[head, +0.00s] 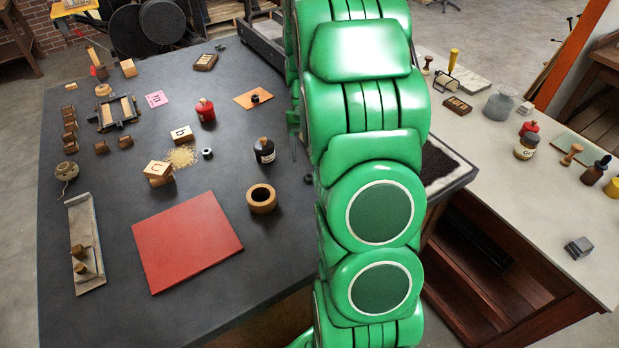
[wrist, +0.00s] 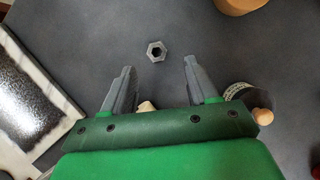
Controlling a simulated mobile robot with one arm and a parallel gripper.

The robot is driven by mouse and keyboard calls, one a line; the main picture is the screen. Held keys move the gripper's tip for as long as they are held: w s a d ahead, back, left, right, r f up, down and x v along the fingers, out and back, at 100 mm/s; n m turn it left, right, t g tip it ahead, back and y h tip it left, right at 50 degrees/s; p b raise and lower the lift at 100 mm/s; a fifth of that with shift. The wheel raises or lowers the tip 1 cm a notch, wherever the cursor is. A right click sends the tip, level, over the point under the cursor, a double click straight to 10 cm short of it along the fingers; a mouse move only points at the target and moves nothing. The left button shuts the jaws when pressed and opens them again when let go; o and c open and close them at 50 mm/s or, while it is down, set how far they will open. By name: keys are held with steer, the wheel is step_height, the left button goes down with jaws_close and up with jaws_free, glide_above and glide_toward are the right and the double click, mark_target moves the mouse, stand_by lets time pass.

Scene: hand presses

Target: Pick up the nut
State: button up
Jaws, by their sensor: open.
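In the wrist view, a grey hex nut (wrist: 156,51) with a dark hole lies flat on the dark table. My gripper (wrist: 157,66) is open and empty, its two fingers spread. The nut shows between the lines of the fingers, just beyond the tips and apart from both. In the head view, a small dark piece (head: 308,179) at the left edge of my green arm appears to be this nut. My gripper is hidden behind my arm there.
In the head view, a wooden ring (head: 262,207) and a dark labelled bottle (head: 264,152) stand left of my arm. A white-framed black slab (wrist: 30,100) lies left in the wrist view.

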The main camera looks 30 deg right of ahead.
steer(key=shift+d+x, duration=0.1)
steer(key=shift+x, duration=1.25)
steer(key=shift+d+x, duration=0.15)
steer(key=shift+x, duration=1.15)
jaws_close()
